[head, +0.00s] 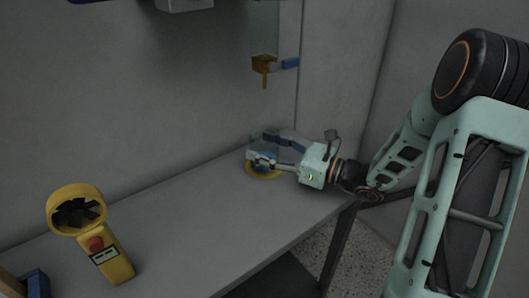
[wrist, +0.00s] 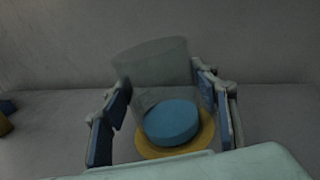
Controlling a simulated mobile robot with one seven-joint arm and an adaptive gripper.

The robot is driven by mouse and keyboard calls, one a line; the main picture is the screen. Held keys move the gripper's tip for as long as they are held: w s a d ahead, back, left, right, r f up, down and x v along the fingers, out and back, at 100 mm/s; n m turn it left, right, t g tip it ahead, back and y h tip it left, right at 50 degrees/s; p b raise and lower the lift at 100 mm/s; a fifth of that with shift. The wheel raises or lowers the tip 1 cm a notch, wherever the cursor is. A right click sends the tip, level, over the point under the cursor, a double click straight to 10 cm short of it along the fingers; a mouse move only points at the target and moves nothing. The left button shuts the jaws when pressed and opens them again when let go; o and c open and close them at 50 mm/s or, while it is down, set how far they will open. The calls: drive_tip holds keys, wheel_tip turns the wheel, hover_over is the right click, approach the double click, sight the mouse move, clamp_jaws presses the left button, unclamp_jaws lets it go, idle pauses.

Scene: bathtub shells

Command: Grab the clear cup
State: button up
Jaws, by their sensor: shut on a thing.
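The clear cup (wrist: 152,66) stands between my two fingers in the wrist view, see-through and open at its rim. A blue disc (wrist: 171,122) shows at its bottom, and a round yellow piece (wrist: 205,142) shows around and under that. My gripper (wrist: 163,99) is shut on the cup, one blue-padded finger at each side. In the head view my gripper (head: 256,146) is at the far right part of the table, over the yellow piece (head: 263,175). The cup is hard to make out there behind the fingers. I cannot tell whether it is lifted.
The grey table (head: 190,215) runs along the wall and is mostly clear. A yellow handheld device with a round fan head (head: 110,262) lies at the near left. A clear panel with an orange and blue bracket (head: 264,65) is on the wall above my gripper.

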sight(252, 132)
drive_tip(key=shift+r, duration=0.15)
drive_tip(key=shift+r, duration=0.35)
wheel_tip(252, 132, up, 2)
drive_tip(key=shift+r+p, duration=0.15)
drive_tip(key=shift+p, duration=0.45)
drive_tip(key=s+r+p, duration=0.1)
drive_tip(key=s+r, duration=0.8)
drive_tip(key=s, duration=0.5)
drive_tip(key=shift+d+r, duration=0.3)
drive_tip(key=shift+r, duration=0.05)
